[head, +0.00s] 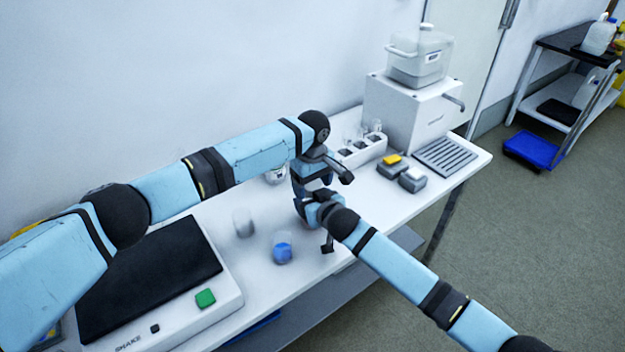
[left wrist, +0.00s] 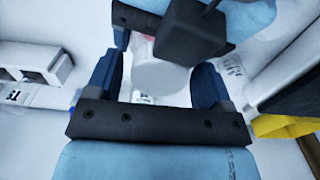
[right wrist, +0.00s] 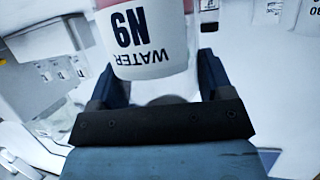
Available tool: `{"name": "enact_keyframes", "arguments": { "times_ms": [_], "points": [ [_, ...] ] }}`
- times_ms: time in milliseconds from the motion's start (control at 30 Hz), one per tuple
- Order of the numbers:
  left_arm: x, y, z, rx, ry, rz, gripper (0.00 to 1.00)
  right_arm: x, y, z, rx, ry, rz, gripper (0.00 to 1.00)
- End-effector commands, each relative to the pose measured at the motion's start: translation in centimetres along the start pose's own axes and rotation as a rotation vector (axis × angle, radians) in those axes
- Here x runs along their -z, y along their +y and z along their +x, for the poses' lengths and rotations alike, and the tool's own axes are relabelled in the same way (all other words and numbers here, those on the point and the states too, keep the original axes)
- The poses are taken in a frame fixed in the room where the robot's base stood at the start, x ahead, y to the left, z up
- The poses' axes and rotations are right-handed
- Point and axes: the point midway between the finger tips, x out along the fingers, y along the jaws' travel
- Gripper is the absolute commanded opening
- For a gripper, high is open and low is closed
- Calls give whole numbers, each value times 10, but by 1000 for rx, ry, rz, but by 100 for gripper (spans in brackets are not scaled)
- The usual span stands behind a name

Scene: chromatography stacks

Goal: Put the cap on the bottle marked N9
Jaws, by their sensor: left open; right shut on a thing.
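The bottle marked N9 (right wrist: 145,35) has a white label reading "N9" and "WATER" with a red band; it fills the space between my right gripper's fingers in the right wrist view. My right gripper (head: 310,206) is shut on this bottle; in the head view the arms mostly hide it. My left gripper (head: 316,178) is open directly above. In the left wrist view a pale round piece (left wrist: 160,80), apparently the cap, lies between its fingers, partly covered by a dark block. I cannot tell whether it is seated on the bottle.
A shaker (head: 190,325) is at the left. A white rack (head: 360,152), small grey boxes (head: 412,180) and a dispenser (head: 400,110) are at the back right.

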Motion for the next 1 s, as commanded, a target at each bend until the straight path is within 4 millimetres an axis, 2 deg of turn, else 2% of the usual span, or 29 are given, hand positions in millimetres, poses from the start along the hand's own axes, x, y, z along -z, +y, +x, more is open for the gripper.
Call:
{"name": "enact_keyframes", "arguments": {
  "times_ms": [100,300,333,433,600,700,967,1000],
  "points": [
    [0,0,0,0,0,0,72,0,0,0,0,1,0,7],
    [0,0,0,0,0,0,26,0,0,0,0,1,0,7],
    [0,0,0,0,0,0,26,0,0,0,0,1,0,7],
    [0,0,0,0,-1,36,26,0,0,0,0,1,0,7],
    [0,0,0,-1,-1,223,26,0,0,0,0,1,0,7],
    [0,0,0,-1,0,279,26,0,0,0,0,1,0,7],
    [0,0,0,0,0,283,26,0,0,0,0,0,0,7],
    [0,0,0,0,0,283,63,0,0,0,0,0,0,7]
  ]
}}
